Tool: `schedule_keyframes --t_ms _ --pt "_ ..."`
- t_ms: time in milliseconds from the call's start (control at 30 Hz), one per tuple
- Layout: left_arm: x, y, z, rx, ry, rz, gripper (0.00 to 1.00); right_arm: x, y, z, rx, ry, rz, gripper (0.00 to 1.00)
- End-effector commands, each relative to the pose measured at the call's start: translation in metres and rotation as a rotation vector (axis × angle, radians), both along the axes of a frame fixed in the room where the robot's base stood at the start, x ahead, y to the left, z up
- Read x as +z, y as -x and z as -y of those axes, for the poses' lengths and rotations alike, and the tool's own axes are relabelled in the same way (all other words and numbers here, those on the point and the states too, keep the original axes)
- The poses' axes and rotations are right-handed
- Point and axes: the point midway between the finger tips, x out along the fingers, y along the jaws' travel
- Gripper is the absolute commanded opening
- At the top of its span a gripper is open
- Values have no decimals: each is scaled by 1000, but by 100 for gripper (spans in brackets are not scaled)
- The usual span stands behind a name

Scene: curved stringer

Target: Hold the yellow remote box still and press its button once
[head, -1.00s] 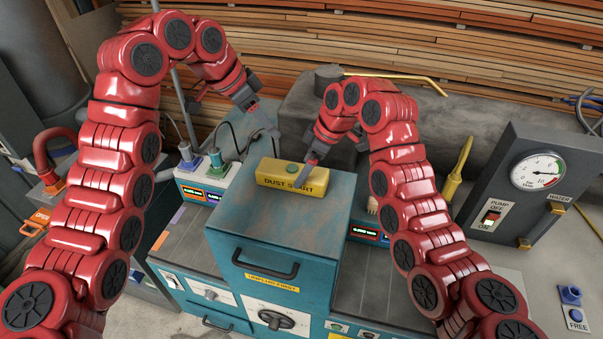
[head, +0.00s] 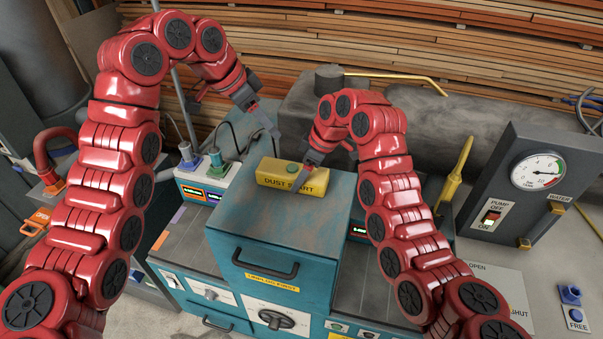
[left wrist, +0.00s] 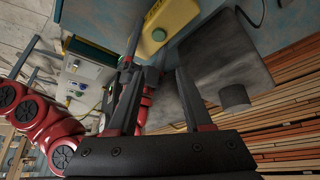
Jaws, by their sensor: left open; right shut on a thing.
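The yellow remote box (head: 270,180), lettered DUST START, lies on top of the teal cabinet, with a round green button (head: 292,168) on its upper face. My right gripper (head: 305,176) is shut on the box toward its right end; its fingers are partly hidden. My left gripper (head: 262,138) is open and empty, above and behind the box's left end, apart from it.
The teal cabinet (head: 290,225) has a worn top with free room in front of the box. Plugs and cables (head: 215,158) stand behind left. A gauge panel (head: 530,185) is at right, and a yellow tool (head: 456,172) stands behind my right arm. Stacked boards line the back.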

Motion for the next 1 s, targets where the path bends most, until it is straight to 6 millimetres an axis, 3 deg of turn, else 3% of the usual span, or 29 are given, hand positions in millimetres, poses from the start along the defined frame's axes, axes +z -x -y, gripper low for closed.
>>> schedule_keyframes --t_ms 33,133,400,1000 --pt "0 0 0 0 0 0 50 0 0 0 0 0 0 15" --pt "0 0 0 0 0 0 50 0 0 0 0 0 0 0" --pt "0 0 0 0 0 0 1 0 0 0 0 -1 1 0" --pt "0 0 0 0 0 0 0 1 0 0 0 -1 1 0"
